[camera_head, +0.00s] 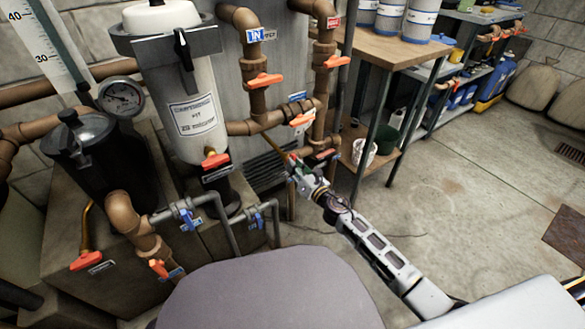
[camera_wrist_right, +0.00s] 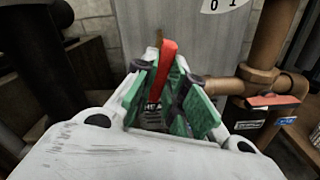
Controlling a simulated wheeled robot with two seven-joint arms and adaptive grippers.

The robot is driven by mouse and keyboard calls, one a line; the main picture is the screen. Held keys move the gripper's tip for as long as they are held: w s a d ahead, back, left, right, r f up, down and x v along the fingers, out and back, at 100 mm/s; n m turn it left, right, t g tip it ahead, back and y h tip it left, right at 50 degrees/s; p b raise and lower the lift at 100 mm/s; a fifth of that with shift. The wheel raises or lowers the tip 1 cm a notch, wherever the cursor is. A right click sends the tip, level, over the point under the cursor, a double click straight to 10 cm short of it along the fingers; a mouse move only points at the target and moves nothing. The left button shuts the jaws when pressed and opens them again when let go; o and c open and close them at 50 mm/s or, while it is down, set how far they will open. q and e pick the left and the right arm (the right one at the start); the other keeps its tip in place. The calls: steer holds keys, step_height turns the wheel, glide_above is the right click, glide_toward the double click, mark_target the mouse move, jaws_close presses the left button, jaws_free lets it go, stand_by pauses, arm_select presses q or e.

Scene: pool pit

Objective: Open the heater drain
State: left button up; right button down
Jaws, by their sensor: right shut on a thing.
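The heater (camera_head: 222,70) is the tall grey metal cabinet behind the pipes, and its wall also fills the back of the wrist view (camera_wrist_right: 200,50). My right gripper (camera_head: 298,170) reaches in low beside the heater's pipework. In the wrist view its green-padded fingers (camera_wrist_right: 170,95) are closed around a red lever handle (camera_wrist_right: 166,58), which stands upright and leans slightly. A dark label behind the fingers is mostly covered, so I cannot read it. In the head view the gripped handle is largely hidden by the gripper. My left gripper is not in view.
Copper pipes with orange valve handles (camera_head: 264,80) rise close to the gripper. Another red handle (camera_wrist_right: 272,100) sits on the right in the wrist view. A white filter housing (camera_head: 195,110) stands at left, a wooden table (camera_head: 375,45) behind. The floor at right is mostly clear.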

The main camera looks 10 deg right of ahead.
steer(key=n, duration=0.4)
steer(key=shift+f+n, duration=0.1)
steer(key=shift+n, duration=0.2)
steer(key=c, duration=1.4)
jaws_free()
steer(key=shift+o, duration=0.2)
steer(key=b+v, duration=0.1)
steer(key=v, duration=0.6)
